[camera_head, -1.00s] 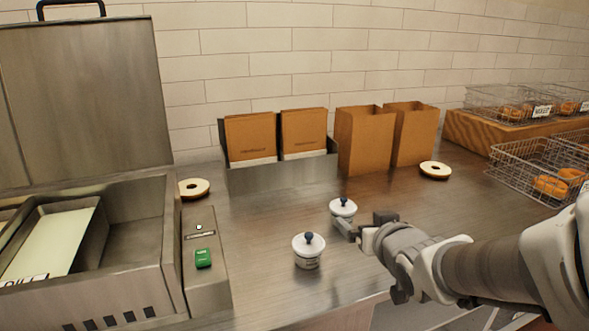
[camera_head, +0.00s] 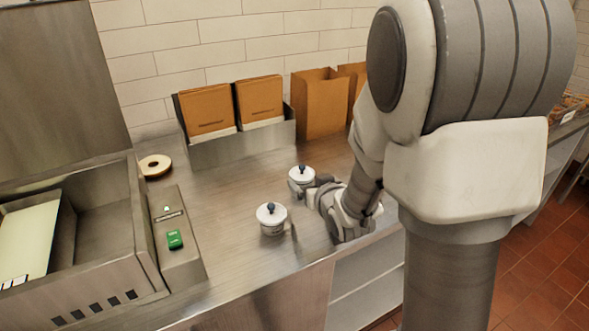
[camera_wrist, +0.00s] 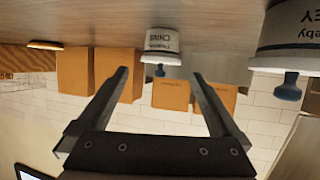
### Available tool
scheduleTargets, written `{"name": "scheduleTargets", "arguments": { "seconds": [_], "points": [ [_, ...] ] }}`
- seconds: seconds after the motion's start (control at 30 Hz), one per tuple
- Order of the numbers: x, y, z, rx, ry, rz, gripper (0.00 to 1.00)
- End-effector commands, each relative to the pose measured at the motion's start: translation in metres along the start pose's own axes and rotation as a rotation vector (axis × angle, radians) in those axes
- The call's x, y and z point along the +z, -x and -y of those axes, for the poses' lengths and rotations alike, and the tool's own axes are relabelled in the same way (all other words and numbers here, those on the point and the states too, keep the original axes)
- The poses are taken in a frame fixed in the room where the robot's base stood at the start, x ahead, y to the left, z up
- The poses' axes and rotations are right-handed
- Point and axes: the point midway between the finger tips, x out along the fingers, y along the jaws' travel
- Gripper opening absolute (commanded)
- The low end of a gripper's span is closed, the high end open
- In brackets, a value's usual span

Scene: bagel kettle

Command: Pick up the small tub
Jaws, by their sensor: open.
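Two white lidded tubs with dark blue knobs stand upright on the steel counter. In the head view the far tub (camera_head: 301,178) is partly covered by my gripper, and the front tub (camera_head: 270,219) stands nearer the counter's edge. My gripper (camera_head: 294,210) is low over the counter, just right of the tubs. In the upside-down wrist view my gripper (camera_wrist: 160,76) is open and empty. The far tub (camera_wrist: 162,42) shows between its fingers, beyond the tips. The front tub (camera_wrist: 288,42) shows larger, outside the fingers at right. I cannot tell which is smaller.
Brown bags (camera_head: 207,110) stand in a steel holder (camera_head: 240,150) at the back, with open bags (camera_head: 320,103) to the right. A bagel half (camera_head: 155,165) and a steel unit with a green button (camera_head: 175,239) are at left. Counter left of the tubs is clear.

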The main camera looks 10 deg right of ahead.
Motion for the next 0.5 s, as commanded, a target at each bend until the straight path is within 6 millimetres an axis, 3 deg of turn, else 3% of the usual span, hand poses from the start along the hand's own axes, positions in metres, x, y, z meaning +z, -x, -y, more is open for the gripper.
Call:
{"name": "scheduleTargets", "arguments": {
  "seconds": [0.1, 0.33, 0.5],
  "points": [
    [0.001, -0.015, 0.000, 0.001, 0.000, 0.001, 1.00],
    [0.000, -0.028, 0.000, 0.000, 0.000, 0.000, 1.00],
    [0.000, -0.051, 0.002, -0.001, 0.000, 0.001, 1.00]
  ]
}}
